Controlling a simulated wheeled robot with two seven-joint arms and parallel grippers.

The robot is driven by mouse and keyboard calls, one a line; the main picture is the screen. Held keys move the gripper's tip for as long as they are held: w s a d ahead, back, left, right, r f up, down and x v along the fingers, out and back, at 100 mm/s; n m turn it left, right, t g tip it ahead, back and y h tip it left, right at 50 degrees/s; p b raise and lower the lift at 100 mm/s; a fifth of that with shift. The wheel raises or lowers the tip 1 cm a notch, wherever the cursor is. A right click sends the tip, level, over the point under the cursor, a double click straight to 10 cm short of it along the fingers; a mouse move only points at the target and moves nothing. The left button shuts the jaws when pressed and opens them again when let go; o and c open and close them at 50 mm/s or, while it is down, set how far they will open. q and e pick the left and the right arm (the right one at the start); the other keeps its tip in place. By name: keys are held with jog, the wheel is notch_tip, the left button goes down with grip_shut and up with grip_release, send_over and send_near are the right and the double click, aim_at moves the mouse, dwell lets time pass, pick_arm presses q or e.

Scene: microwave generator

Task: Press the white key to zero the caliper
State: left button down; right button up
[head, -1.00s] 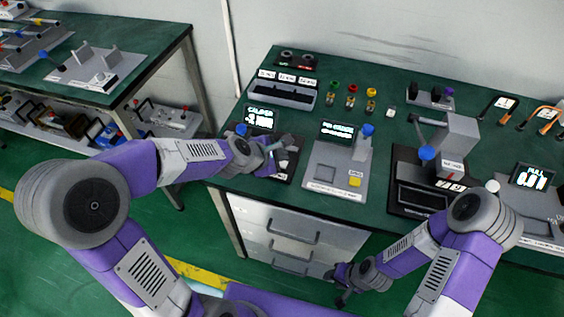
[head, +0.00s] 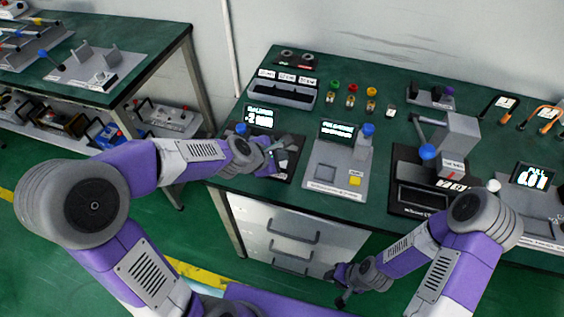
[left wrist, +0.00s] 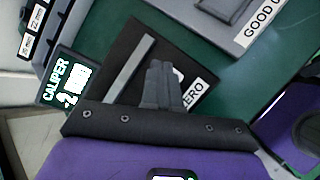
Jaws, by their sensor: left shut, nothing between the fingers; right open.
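The caliper station is a black panel (head: 288,171) at the front left of the green bench. Its lit display (head: 259,117) shows CALIPER and a negative reading; it also shows in the left wrist view (left wrist: 67,88). My left gripper (head: 283,143) is over the panel, shut and empty. In the left wrist view its fingertips (left wrist: 163,68) hide part of the panel. The white key (left wrist: 179,74) shows as a small pale piece just right of the fingertips, beside the ZERO label (left wrist: 194,93). I cannot tell whether they touch. My right gripper (head: 341,291) is open, low in front of the drawers.
A grey station with a yellow button (head: 355,181) stands right of the caliper panel. A grey block holder (head: 282,93) lies behind it. A press-like device (head: 455,145) stands further right. Drawers (head: 290,236) are below the bench.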

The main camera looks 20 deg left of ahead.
pick_arm(q)
jog(key=shift+f, duration=0.3)
jog(key=shift+f+b, duration=0.4)
jog(key=shift+b, duration=0.1)
dwell(0.5)
jog(key=shift+r, duration=0.15)
jog(key=shift+r+p, duration=0.7)
jog(key=shift+p, duration=0.1)
jog(key=shift+r, duration=0.1)
notch_tip(320, 180, up, 5)
jog(key=p, duration=0.5)
jog(key=shift+f, duration=0.2)
dwell(0.5)
